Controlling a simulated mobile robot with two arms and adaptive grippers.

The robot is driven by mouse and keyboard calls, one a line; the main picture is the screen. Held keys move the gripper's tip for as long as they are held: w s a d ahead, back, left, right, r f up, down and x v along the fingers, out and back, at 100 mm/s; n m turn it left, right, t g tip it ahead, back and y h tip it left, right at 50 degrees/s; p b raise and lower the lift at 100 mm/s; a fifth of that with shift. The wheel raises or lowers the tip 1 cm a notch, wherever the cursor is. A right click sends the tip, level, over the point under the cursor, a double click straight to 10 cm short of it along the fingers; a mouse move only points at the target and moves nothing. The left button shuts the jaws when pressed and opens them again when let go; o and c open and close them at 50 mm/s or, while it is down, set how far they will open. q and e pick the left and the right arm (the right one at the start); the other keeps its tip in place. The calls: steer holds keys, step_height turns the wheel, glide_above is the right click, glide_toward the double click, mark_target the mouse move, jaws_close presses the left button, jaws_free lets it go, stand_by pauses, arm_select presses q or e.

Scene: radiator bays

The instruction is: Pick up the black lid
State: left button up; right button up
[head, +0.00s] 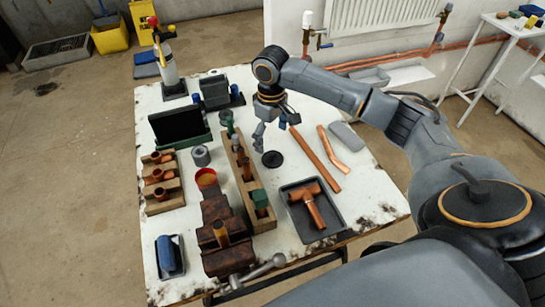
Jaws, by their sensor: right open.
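The black lid (272,159) is a small dark round disc lying flat on the white worktable (355,195), right of the long wooden rack. My right gripper (270,134) points down over the table just behind the lid. It is open with nothing seen between its fingers, and it looks apart from the lid. Its exact height above the table is hard to tell. My left gripper is not in view.
A wooden rack (240,170) holding copper fittings and tools stands left of the lid. Copper pipes (315,158) lie to its right. A dark tray with a copper tee (311,205) is in front. A vise (222,235) sits at the near edge.

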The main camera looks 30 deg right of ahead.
mark_target(273, 152)
step_height(273, 152, down, 3)
steer(key=shift+w+a+r, duration=0.15)
steer(key=f, duration=0.3)
steer(key=f+p, duration=0.1)
steer(key=shift+s+d+f, duration=0.15)
steer(key=shift+s+d, duration=0.1)
steer(key=shift+d, duration=0.1)
steer(key=shift+w+f, duration=0.1)
steer(key=shift+f, duration=0.25)
steer(key=shift+c, duration=0.2)
steer(key=c, duration=0.9)
